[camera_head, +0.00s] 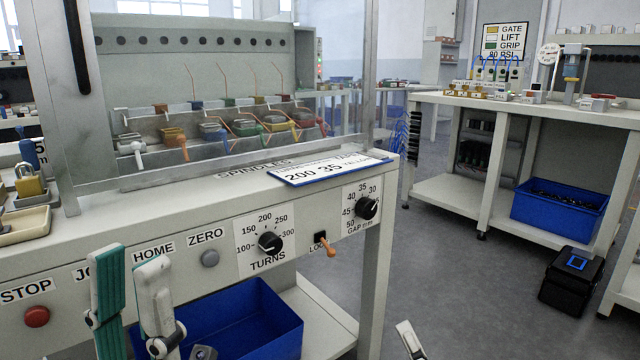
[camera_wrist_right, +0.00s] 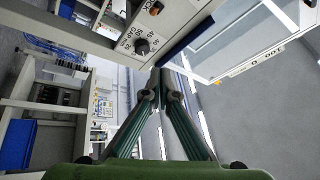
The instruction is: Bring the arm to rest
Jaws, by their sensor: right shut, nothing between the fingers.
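My left gripper (camera_head: 130,264) shows at the lower left of the head view, in front of the machine's control panel. Its two teal-and-grey fingers point up and stand apart, with nothing visible between them. Only a small part of my right gripper (camera_head: 409,338) shows at the bottom edge of the head view, right of the machine's leg. In the right wrist view my right gripper (camera_wrist_right: 161,73) has its fingertips together, with nothing between them. The rest of both arms is out of view.
The winding machine's panel (camera_head: 210,285) has a red stop button (camera_head: 37,316), a TURNS knob (camera_head: 270,242), a GAP knob (camera_head: 367,208) and an orange lever (camera_head: 327,246). A blue bin (camera_head: 265,325) is below. Open floor (camera_head: 440,260) lies right, before another bench (camera_head: 560,112).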

